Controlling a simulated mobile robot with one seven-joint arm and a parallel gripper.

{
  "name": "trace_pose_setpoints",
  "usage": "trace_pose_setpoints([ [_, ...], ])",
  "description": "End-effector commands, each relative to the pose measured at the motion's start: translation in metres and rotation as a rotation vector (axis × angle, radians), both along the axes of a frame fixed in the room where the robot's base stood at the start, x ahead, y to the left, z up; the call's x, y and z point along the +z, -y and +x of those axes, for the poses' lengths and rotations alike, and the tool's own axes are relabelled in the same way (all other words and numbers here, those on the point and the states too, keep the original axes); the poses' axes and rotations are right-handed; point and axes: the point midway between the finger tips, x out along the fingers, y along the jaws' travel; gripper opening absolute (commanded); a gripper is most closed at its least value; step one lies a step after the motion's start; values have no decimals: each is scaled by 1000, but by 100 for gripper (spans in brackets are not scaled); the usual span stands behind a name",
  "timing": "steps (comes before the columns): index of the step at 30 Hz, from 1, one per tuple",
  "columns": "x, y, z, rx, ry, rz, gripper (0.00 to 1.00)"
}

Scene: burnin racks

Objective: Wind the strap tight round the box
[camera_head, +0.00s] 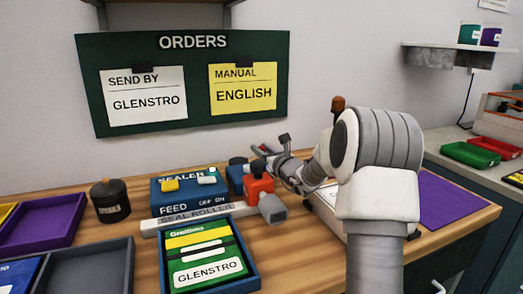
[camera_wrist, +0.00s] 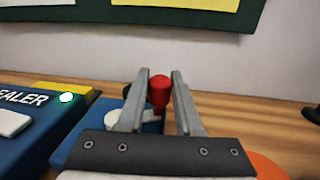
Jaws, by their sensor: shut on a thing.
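My gripper (camera_wrist: 160,75) has its two fingers on either side of a red knob (camera_wrist: 158,94) and is shut on it. The knob stands above a blue device (camera_wrist: 105,125) with a white round-ended part, just right of the sealer. In the head view my arm reaches left across the bench to this blue device (camera_head: 236,176). A pale, flat box-like thing (camera_head: 326,205) lies partly hidden under my arm. I cannot make out a strap, nor whether one goes round a box.
The blue sealer (camera_head: 185,190) stands left of the device, with a seal roller bar (camera_head: 190,219) before it. An orange tool with a grey end (camera_head: 260,192) is close to my gripper. A tray with a green GLENSTRO packet (camera_head: 207,258) lies in front. A purple mat (camera_head: 455,205) lies at right.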

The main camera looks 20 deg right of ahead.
Motion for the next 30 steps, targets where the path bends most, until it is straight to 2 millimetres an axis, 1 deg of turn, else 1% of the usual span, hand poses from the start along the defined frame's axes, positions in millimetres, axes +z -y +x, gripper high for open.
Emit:
trace_pose_setpoints([
  [1,-1,0,0,0,-2,1,38],
  [5,-1,0,0,0,-1,1,61],
  [6,-1,0,0,0,-1,1,64],
  [14,0,0,0,1,0,0,64],
  [17,1,1,-4,0,0,0,64],
  [19,2,1,-10,1,0,-1,64],
  [23,2,4,-29,-1,-1,-1,64],
  [30,3,10,-79,-3,-2,0,64],
])
